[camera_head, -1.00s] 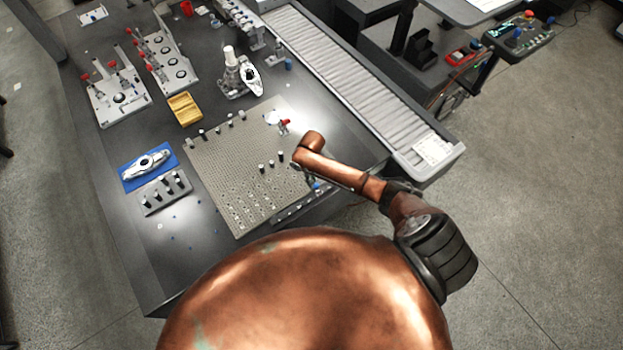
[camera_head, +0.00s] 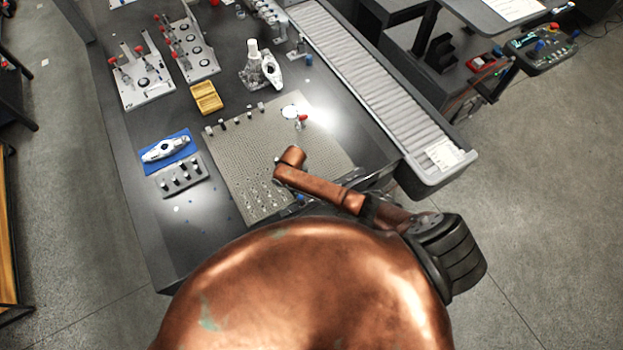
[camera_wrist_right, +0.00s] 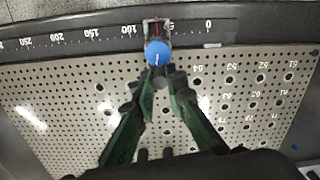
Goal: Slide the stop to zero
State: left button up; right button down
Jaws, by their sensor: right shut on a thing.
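The stop has a round blue knob (camera_wrist_right: 157,53) and a metal bracket (camera_wrist_right: 158,28) seated on a dark scale bar (camera_wrist_right: 75,38). In the right wrist view it stands between the 100 mark and the 0 mark (camera_wrist_right: 208,26), with 0 to its right. My right gripper (camera_wrist_right: 156,73) has its green fingers closed together on the blue knob. In the head view a small blue spot (camera_head: 301,198), probably the knob, shows beside my copper arm, at the near edge of the perforated plate (camera_head: 240,150). The right fingers are hidden there. My left gripper is not in view.
On the plate stand several small pins and a red-topped piece (camera_head: 302,121). A yellow box (camera_head: 207,97), a blue tray (camera_head: 148,158) and a grey pin block (camera_head: 197,182) lie left of it. A roller conveyor (camera_head: 375,85) runs along the right.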

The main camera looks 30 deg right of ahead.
jog(key=a, duration=0.7)
jog(key=shift+s+p, duration=0.35)
jog(key=c, duration=1.9)
grip_release()
jog(key=shift+a, duration=0.15)
jog(key=shift+c, duration=0.2)
jog(key=shift+r, duration=0.15)
notch_tip(320, 180, up, 12)
jog(key=shift+f, duration=0.2)
